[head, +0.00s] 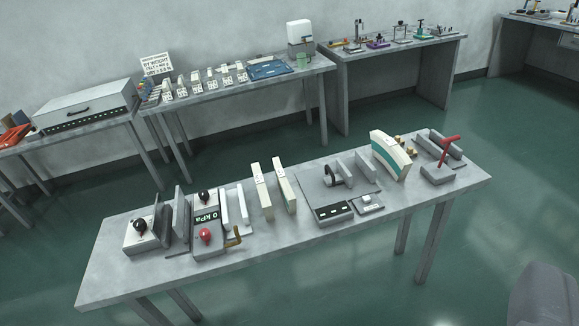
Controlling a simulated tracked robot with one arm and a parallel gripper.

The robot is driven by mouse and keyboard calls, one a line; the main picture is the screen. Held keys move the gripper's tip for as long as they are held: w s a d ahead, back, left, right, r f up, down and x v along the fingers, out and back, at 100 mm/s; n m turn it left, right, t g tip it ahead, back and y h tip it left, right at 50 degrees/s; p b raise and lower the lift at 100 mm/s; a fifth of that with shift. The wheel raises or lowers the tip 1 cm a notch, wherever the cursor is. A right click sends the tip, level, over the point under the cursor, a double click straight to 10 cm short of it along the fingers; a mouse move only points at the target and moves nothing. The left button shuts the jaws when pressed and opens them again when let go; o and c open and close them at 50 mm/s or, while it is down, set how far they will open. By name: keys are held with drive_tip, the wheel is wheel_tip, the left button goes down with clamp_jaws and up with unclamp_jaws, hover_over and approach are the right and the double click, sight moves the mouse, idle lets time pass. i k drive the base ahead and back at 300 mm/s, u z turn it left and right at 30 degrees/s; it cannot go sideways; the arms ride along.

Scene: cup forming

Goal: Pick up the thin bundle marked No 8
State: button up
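A row of several thin pale bundles with white, black-printed tags (211,84) stands on the back table (230,98), beside a white sign (155,65). The tag numbers are too small to read, so I cannot tell which bundle is No 8. On the near table (290,235), two narrow cream blocks (262,198) (285,185) stand upright near the middle; any marks on them are not readable. My gripper is not clearly in view, and nothing is seen held.
The near table also bears a device with a "0 kPa" display (208,217), a cream-and-teal block (390,155) and a red-handled clamp (447,150). A blue tray (268,69) and a white machine (300,38) stand on the back table. Green floor (375,115) lies open between tables.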

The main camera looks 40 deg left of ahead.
sight(288, 194)
drive_tip(key=u, duration=0.75)
drive_tip(key=i, duration=1.3)
drive_tip(key=u, duration=0.9)
